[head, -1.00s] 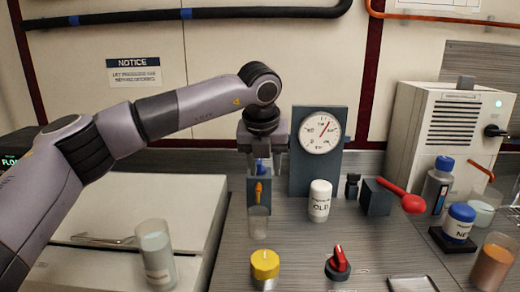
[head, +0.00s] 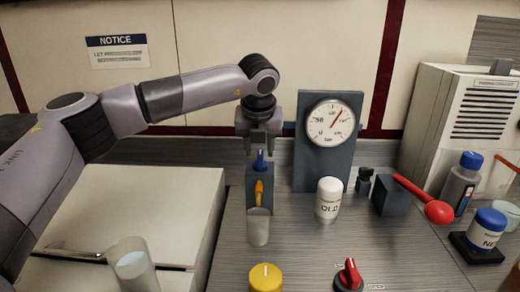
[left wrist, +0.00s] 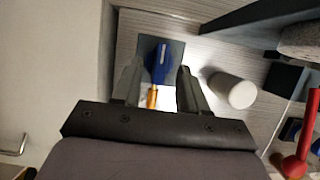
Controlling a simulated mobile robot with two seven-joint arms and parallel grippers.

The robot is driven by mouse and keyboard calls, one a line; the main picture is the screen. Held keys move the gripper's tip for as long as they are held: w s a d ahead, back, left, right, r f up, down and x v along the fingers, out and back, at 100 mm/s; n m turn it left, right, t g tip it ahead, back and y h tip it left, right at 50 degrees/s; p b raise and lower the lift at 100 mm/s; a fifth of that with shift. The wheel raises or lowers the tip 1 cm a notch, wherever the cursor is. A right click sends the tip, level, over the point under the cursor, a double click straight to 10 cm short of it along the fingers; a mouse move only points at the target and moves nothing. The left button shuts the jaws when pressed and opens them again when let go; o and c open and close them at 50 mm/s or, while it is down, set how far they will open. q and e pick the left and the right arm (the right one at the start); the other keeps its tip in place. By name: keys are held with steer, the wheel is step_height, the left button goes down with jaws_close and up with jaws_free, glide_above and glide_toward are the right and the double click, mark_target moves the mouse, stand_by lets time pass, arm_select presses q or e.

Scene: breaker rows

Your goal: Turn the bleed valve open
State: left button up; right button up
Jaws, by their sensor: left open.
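The bleed valve looks to be the dark block (head: 249,180) with a blue handle (head: 260,162) on top and an orange spout (head: 259,192) on its front. A clear cup (head: 258,228) stands under the spout. My left gripper (head: 259,150) is open and points down right over the blue handle. In the left wrist view the blue handle (left wrist: 161,62) lies between the two open fingers (left wrist: 160,88), with a gap on both sides; the orange spout (left wrist: 153,97) is partly hidden by the gripper body. My right gripper is out of view.
A gauge (head: 332,122) on a dark panel stands behind right. A white jar (head: 329,200), a red lever (head: 425,200), a yellow knob (head: 266,278) and a red rotary switch (head: 349,275) are nearby. A pale box (head: 130,210) lies left, below my arm.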

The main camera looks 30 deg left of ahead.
arm_select(q)
steer(key=shift+x, duration=1.1)
jaws_close()
